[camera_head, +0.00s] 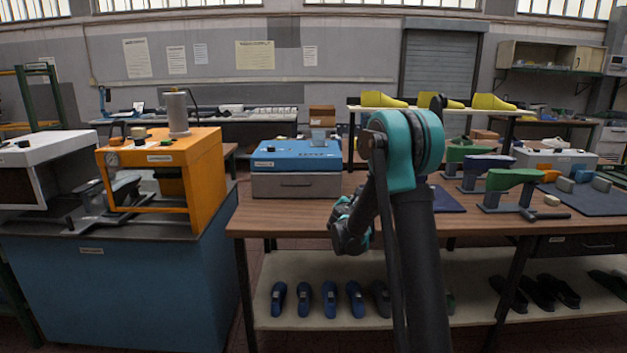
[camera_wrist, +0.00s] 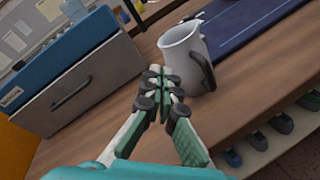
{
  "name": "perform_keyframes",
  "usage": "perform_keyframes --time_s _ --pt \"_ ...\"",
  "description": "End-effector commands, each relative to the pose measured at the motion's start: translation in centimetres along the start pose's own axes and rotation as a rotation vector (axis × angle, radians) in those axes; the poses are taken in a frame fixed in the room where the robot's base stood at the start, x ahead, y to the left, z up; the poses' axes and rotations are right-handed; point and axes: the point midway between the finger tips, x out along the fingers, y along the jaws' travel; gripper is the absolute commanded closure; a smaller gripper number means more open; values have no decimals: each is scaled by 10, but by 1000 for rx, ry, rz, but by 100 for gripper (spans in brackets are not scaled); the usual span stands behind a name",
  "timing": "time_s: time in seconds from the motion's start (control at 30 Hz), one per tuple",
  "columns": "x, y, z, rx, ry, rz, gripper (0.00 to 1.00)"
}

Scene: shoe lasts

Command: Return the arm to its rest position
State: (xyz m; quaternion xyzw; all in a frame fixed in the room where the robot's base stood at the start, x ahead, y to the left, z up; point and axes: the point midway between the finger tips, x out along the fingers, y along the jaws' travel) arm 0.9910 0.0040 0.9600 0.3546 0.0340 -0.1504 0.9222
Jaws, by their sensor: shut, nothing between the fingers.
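My arm is raised in front of the wooden workbench (camera_head: 300,219) in the head view, with its elbow high and its forearm angled down to the left. The wrist end hangs just before the bench's front edge, and the fingers are not clear there. In the wrist view my gripper (camera_wrist: 163,82) shows with its green-padded fingers closed together and empty. A pale grey jug (camera_wrist: 183,50) with a dark handle stands on the bench just beyond the fingertips. I cannot tell whether they touch it. The arm hides the jug in the head view.
A blue-topped drawer unit (camera_head: 297,170) stands left of the arm on the bench. An orange machine (camera_head: 165,175) stands further left. A dark blue mat (camera_wrist: 235,28) lies beside the jug. Shoe lasts on stands (camera_head: 515,180) are at right. Blue lasts (camera_head: 329,298) line the lower shelf.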

Motion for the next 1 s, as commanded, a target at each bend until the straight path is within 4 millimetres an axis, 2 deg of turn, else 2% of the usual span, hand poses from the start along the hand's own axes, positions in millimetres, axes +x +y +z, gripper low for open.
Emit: perform_keyframes --time_s 0.03,0.2,0.43,0.57,0.7,0.9,1.0 --pt "-16 -15 15 95 3 -46 100" --pt "-70 -67 44 457 10 -216 100" --pt "-158 -137 55 925 -5 -460 100" --pt "-215 -174 47 1177 -27 -608 100" --pt "-280 -209 29 1435 -61 -778 100" --pt "-370 -246 -8 1760 -125 -1030 100" --pt "-406 -258 -25 1875 -155 -1136 100"
